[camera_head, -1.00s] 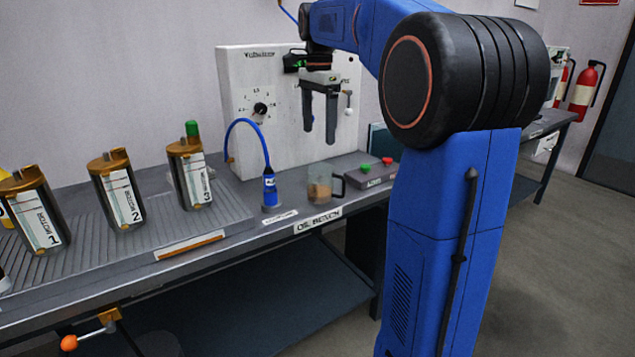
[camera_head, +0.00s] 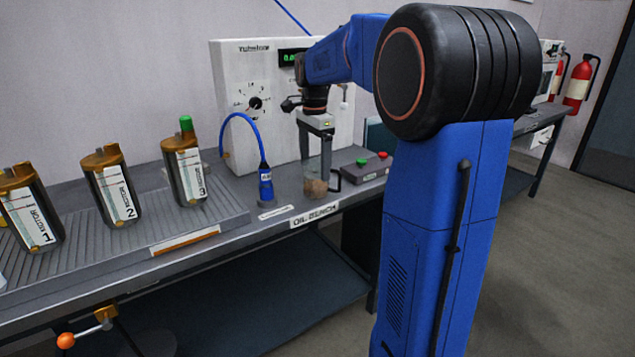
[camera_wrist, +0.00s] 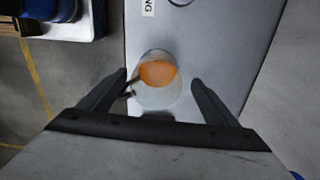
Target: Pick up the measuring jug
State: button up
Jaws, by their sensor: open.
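The measuring jug (camera_head: 316,188) is a clear vessel with a dark handle on its right, standing on the oil bench. Brownish contents show near its bottom. In the wrist view the jug (camera_wrist: 158,92) is seen from above with orange liquid in it, and its dark handle points to the left. My gripper (camera_head: 316,160) points down at the jug in the head view. In the wrist view its two fingers (camera_wrist: 160,85) are spread apart, one on each side of the jug, with gaps visible. The jug's upper part is partly hidden by the fingers in the head view.
A blue nozzle with a hose (camera_head: 265,185) stands left of the jug. A grey box with red and green buttons (camera_head: 367,168) is close on its right. A white panel (camera_head: 232,75) rises behind. Motor canisters (camera_head: 112,188) stand farther left on a ribbed tray.

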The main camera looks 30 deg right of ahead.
aim_at(317, 178)
jog(key=shift+s+d+f, duration=0.1)
jog(key=shift+s+f, duration=0.05)
jog(key=shift+f, duration=1.1)
jog(key=shift+s+d+f, duration=0.1)
jog(key=shift+f, duration=1.15)
jog(key=c, duration=1.1)
